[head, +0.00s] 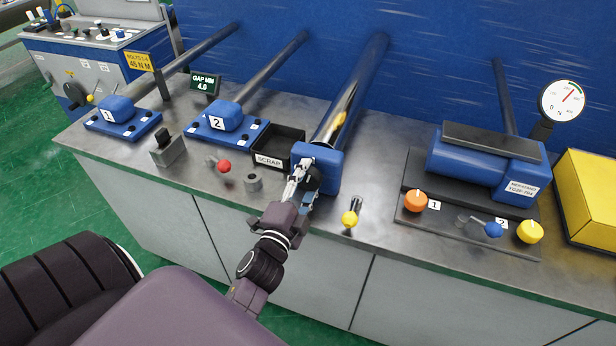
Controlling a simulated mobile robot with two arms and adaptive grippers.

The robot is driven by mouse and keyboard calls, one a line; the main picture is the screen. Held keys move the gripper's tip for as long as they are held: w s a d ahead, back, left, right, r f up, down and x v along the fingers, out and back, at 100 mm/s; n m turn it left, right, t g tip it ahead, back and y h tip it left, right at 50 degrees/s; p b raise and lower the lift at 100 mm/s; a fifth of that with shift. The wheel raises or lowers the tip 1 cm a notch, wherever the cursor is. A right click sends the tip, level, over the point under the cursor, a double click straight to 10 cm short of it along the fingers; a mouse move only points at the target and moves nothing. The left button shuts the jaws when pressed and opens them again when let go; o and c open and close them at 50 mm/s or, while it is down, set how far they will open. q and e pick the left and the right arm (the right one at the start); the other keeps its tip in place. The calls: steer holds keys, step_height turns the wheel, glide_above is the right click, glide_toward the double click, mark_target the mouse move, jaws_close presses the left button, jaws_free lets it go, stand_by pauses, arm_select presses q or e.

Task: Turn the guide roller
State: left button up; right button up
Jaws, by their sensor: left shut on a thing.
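A shiny metal roller (352,95), which looks like the guide roller, runs from the blue wall down to a blue end block (329,172) at the middle of the bench. My left gripper (300,178) is at the front face of this block, its fingers pointing up and away. It is shut on a small dark knob (314,178) at the front of the block. The fingers and wrist hide part of the knob and the lower front of the block. My right gripper is out of view.
An open black SCRAP box (279,160) stands just left of the block. A red-knobbed lever (224,166) and a yellow-knobbed lever (349,218) stand nearby. Blue units 1 (116,108) and 2 (224,116) are at left. A motor unit (485,165) with knobs and a gauge (562,101) are at right.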

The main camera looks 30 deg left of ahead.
arm_select(q)
steer(key=shift+n+p, duration=0.3)
steer(key=shift+n, duration=0.9)
steer(key=o, duration=1.2)
